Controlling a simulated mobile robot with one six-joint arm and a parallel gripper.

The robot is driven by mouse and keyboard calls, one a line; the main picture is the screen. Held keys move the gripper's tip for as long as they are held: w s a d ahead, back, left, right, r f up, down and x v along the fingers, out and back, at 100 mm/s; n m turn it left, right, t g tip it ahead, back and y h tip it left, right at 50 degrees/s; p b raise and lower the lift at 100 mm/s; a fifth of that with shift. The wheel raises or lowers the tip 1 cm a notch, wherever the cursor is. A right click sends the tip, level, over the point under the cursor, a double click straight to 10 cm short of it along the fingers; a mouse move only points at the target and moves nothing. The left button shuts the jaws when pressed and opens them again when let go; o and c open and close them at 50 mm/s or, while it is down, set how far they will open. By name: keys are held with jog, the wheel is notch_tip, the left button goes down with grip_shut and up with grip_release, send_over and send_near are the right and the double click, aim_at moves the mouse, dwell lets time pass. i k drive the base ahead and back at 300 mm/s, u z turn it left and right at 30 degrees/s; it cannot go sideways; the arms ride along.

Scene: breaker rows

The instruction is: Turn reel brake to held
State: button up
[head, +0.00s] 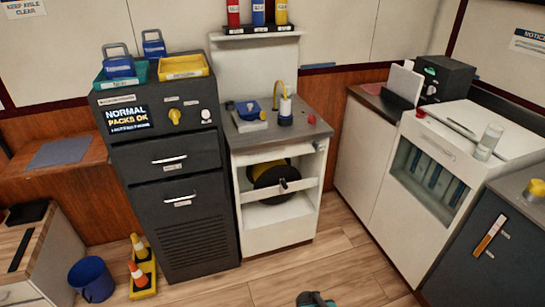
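A reel (268,178) with a black face and yellow wound on it sits in the open bay of the white cabinet (278,232) at the centre. A pale bar crosses the bay in front of the reel. A small dark handle (283,186) sits on that bar; it may be the reel brake, but its label and setting are too small to read. A dark and teal part at the bottom edge looks like the top of my gripper (315,299). It is well short of the cabinet, its fingers are out of frame, and nothing held shows.
A dark cabinet (180,215) with a yellow knob and display stands left of the reel cabinet. Cones (140,262) and a blue bucket (92,278) are on the floor at left. White cabinets line the right. Open wooden floor (345,255) lies before the reel.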

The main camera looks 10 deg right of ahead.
aim_at(316, 145)
jog(key=k, duration=1.35)
jog(key=u, duration=0.2)
jog(key=i, duration=0.45)
jog(key=u, duration=0.45)
jog(key=i, duration=1.7)
jog(key=z, duration=0.15)
